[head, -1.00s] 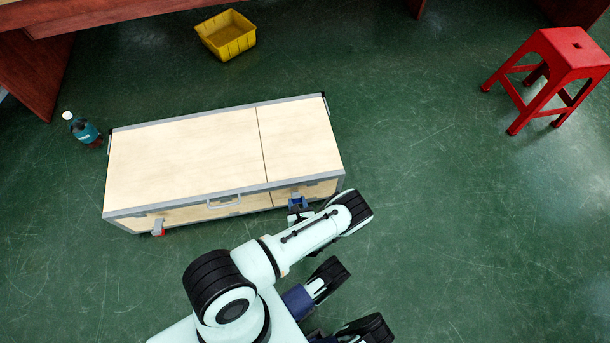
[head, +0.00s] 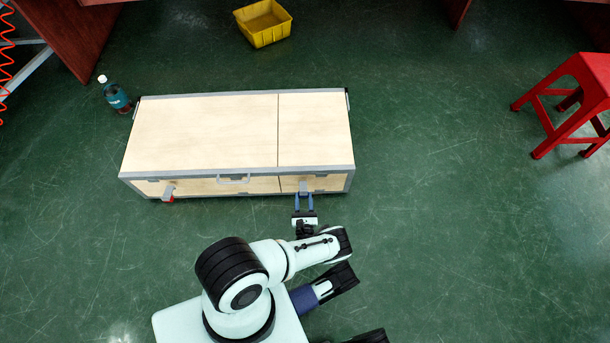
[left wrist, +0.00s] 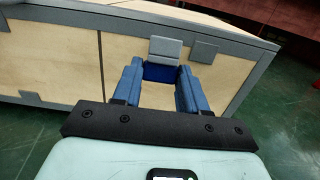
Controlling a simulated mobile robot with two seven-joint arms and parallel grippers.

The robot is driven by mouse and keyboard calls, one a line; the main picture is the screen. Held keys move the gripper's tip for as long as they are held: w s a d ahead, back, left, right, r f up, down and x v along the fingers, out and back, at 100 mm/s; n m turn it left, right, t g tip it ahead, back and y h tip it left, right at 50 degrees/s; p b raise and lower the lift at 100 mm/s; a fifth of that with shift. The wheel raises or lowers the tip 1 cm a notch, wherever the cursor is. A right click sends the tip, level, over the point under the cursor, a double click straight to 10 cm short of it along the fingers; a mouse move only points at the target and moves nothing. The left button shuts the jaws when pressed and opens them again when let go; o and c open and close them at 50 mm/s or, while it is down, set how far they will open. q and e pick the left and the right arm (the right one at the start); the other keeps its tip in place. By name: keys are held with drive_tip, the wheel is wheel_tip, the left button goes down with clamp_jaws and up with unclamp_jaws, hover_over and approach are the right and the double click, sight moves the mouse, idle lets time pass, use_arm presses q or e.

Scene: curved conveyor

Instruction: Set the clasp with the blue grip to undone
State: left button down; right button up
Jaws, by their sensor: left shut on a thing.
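The clasp with the blue grip sits at the right part of the front of a wooden case (head: 220,130). Its grey plate (head: 306,186) shows in the head view, near the lid edge. In the left wrist view the blue grip (left wrist: 160,73) hangs just below the grey plate (left wrist: 166,47). My left gripper (head: 304,197) reaches the case front from below, and its blue fingers are shut on the sides of the blue grip. The fingers hide the grip's side edges. The right gripper is not in view.
A second clasp with a red grip (head: 171,200) is at the left of the case front. A grey handle (head: 233,181) sits between them. A bottle (head: 115,96), a yellow bin (head: 264,24) and a red stool (head: 575,100) stand around. The green floor right of the case is clear.

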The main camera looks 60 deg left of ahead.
use_arm(q)
drive_tip(key=shift+f+t+y, duration=0.3)
drive_tip(key=shift+f, duration=0.05)
drive_tip(key=shift+y, duration=0.3)
drive_tip(key=c, duration=0.6)
unclamp_jaws()
drive_tip(key=shift+d+f, duration=0.1)
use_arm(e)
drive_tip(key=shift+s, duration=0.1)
